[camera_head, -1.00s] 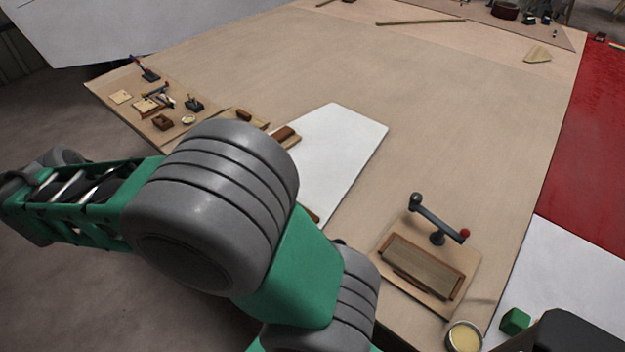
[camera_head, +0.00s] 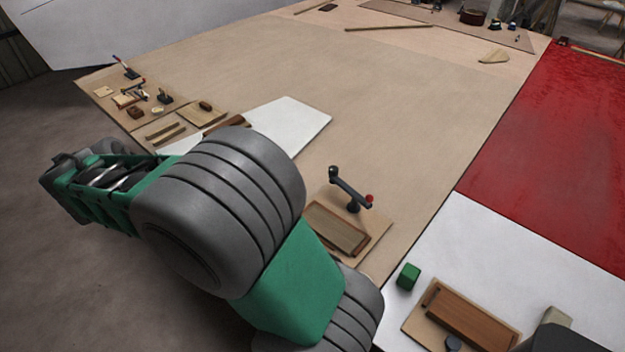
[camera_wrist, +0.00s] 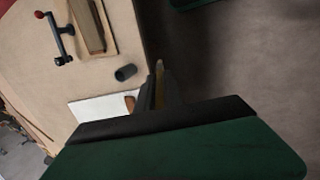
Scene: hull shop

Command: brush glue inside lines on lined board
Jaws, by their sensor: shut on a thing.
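A wooden board with darker edge strips (camera_head: 336,228) lies on a tan base near the table's front edge in the head view, beside a dark clamp with a red knob (camera_head: 352,200). The board also shows at the top of the wrist view (camera_wrist: 88,25); I cannot make out the lines on it. A small dark pot (camera_wrist: 125,72) shows below the board there; the arm hides it in the head view. My gripper (camera_wrist: 153,92) is shut on a narrow tan thing (camera_wrist: 159,75), probably the brush, beside the pot and apart from it. Its tip is unclear.
A white sheet (camera_head: 290,125) lies on the large table behind my arm. A green block (camera_head: 408,276) and a brown block on a board (camera_head: 470,318) are on the white surface at right. Small tools (camera_head: 135,95) lie at the far left. The middle of the table is clear.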

